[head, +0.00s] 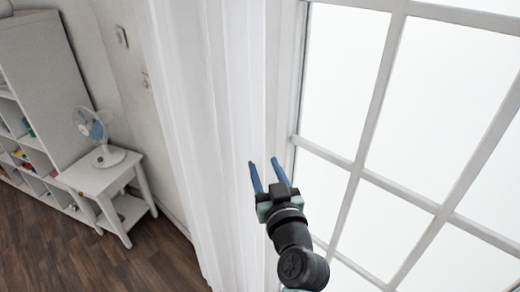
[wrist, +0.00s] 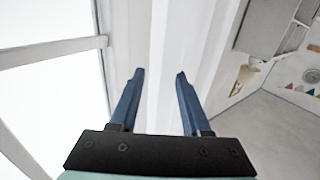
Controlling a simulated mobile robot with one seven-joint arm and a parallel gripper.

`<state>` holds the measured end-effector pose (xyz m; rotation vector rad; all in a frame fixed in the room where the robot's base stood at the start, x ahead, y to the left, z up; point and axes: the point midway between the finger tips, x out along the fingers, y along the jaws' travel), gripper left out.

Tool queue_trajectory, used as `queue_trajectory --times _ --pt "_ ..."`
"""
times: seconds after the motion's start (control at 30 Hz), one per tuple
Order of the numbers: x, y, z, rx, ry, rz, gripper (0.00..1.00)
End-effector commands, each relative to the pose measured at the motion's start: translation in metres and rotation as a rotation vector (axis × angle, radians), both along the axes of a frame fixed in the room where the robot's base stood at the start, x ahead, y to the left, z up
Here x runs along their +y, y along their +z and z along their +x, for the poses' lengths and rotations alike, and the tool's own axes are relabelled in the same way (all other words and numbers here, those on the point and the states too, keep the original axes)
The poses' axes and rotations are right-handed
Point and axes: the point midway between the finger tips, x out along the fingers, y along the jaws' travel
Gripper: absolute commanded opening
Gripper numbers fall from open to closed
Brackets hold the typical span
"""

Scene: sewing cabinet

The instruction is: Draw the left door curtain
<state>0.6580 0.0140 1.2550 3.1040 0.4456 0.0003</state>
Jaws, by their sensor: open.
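The white curtain (head: 205,110) hangs in long folds at the left side of the glazed door (head: 400,130), bunched beside its frame. In the wrist view the curtain (wrist: 170,45) fills the middle, beyond the fingertips. My gripper (head: 264,162) has two blue fingers, spread apart and empty. In the head view it is in front of the curtain's right edge, near the door frame. In the wrist view my gripper (wrist: 160,72) points at the curtain. I cannot tell whether the tips touch the cloth.
A small white side table (head: 100,178) with a fan (head: 98,135) stands left of the curtain. A white shelf unit (head: 40,85) is behind it at the far left. The wooden floor (head: 60,255) is clear at lower left. The door's panes and bars take up the right side.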

Motion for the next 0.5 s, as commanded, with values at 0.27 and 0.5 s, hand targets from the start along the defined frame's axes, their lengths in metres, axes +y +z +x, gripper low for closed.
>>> queue_trajectory --times 0.27,0.5 --pt "0.010 0.002 0.034 -0.001 0.001 0.000 0.47" --pt "0.013 0.000 0.045 0.000 0.001 0.000 0.47"
